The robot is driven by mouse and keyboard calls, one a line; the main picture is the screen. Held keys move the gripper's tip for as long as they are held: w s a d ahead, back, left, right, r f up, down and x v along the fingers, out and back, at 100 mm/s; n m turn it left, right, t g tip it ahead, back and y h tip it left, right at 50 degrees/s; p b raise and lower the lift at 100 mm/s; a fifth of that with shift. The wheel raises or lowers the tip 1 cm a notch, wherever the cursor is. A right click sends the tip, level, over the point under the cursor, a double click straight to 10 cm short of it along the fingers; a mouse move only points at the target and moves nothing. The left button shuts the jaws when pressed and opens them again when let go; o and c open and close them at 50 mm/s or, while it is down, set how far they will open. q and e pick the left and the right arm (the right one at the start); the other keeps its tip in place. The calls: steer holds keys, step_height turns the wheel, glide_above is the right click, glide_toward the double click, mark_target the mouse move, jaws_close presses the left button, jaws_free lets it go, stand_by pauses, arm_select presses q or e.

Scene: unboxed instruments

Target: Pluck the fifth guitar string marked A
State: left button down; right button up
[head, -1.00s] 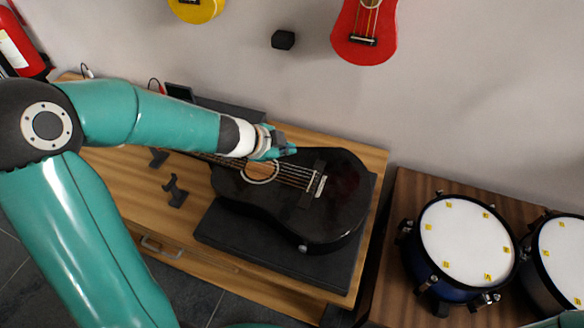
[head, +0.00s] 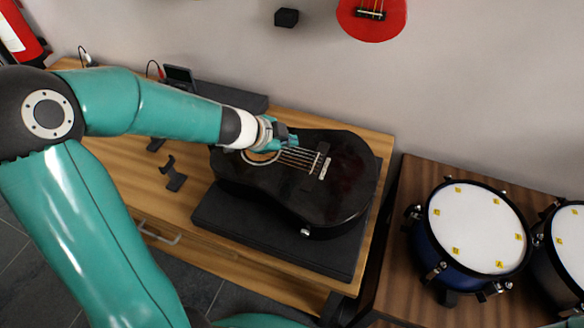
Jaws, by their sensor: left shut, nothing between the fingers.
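A black acoustic guitar (head: 330,200) lies on its back on a dark flat stand on a wooden cabinet. Its strings (head: 298,158) run from the bridge (head: 321,166) at the right toward the sound hole (head: 262,157) at the left. My left gripper (head: 291,140) is shut and empty, over the far side of the strings near the sound hole. Whether its fingertips touch a string cannot be told. String markings are too small to read, and my arm hides the guitar's neck. My right gripper is not in view.
A dark stand (head: 270,238) sits under the guitar on the wooden cabinet (head: 105,168). A small black holder (head: 173,175) is left of the guitar. Drums (head: 478,228) stand at the right. A red ukulele (head: 371,20) hangs on the wall behind.

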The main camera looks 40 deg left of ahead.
arm_select(q)
steer(key=b, duration=0.3)
glide_above(289, 166)
steer(key=shift+f, duration=2.1)
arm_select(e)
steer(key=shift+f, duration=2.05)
arm_select(q)
steer(key=shift+f, duration=0.35)
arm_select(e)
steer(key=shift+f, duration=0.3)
arm_select(q)
steer(key=shift+f+b, duration=0.25)
steer(key=shift+b, duration=0.3)
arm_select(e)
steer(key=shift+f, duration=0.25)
arm_select(q)
steer(key=shift+r, duration=0.1)
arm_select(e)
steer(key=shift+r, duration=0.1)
arm_select(q)
steer(key=shift+r+p, duration=0.65)
steer(key=shift+p, duration=0.2)
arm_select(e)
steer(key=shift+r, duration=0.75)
arm_select(q)
step_height(289, 166, up, 5)
steer(key=p, duration=0.5)
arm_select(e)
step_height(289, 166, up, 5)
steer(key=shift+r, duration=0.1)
